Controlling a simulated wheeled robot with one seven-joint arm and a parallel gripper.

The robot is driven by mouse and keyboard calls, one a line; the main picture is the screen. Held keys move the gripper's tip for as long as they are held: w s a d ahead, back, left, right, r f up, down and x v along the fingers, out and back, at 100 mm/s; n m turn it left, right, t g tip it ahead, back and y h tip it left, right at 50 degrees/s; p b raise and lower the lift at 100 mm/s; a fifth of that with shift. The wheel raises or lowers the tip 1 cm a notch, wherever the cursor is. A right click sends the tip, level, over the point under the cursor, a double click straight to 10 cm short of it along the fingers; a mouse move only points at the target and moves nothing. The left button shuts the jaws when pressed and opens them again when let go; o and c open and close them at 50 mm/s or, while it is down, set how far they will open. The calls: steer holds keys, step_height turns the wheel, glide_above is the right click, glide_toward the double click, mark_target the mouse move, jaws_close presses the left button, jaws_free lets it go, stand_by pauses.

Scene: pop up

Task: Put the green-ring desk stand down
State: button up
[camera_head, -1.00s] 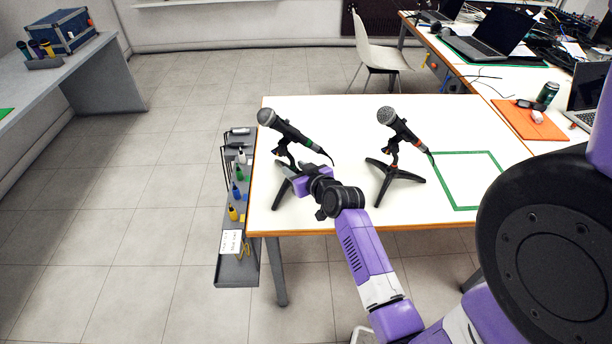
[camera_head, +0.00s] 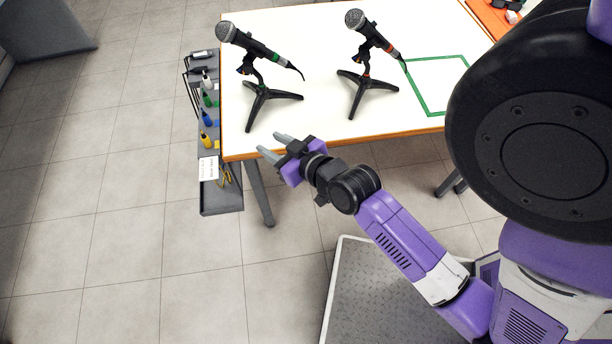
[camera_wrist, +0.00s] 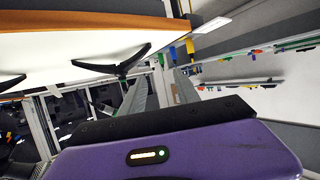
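The green-ring desk stand (camera_head: 265,95) stands upright on its black tripod legs near the left end of the white table. It holds a tilted microphone (camera_head: 240,40) with a green ring. Its dark legs (camera_wrist: 115,68) also show at the table edge in the wrist view. My gripper (camera_head: 268,144) is open and empty, with its two grey fingers apart. It is at the table's near left edge, in front of the stand and apart from it.
A second stand (camera_head: 366,83) with an orange-red ring holds another microphone to the right. A green tape outline (camera_head: 417,95) lies right of it on the table (camera_head: 310,60). A grey rack (camera_head: 222,196) with coloured items hangs along the table's left side.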

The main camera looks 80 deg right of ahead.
steer(key=s+a+r+n+t+y, duration=0.1)
steer(key=s+a+r+n+y, duration=0.2)
steer(key=a, duration=0.7)
steer(key=s+a+r+n+t+y, duration=0.2)
steer(key=s+a+r, duration=0.4)
steer(key=s+a, duration=0.4)
steer(key=shift+a+r+n+y, duration=0.4)
steer(key=shift+a+n+y, duration=0.3)
steer(key=shift+y, duration=0.4)
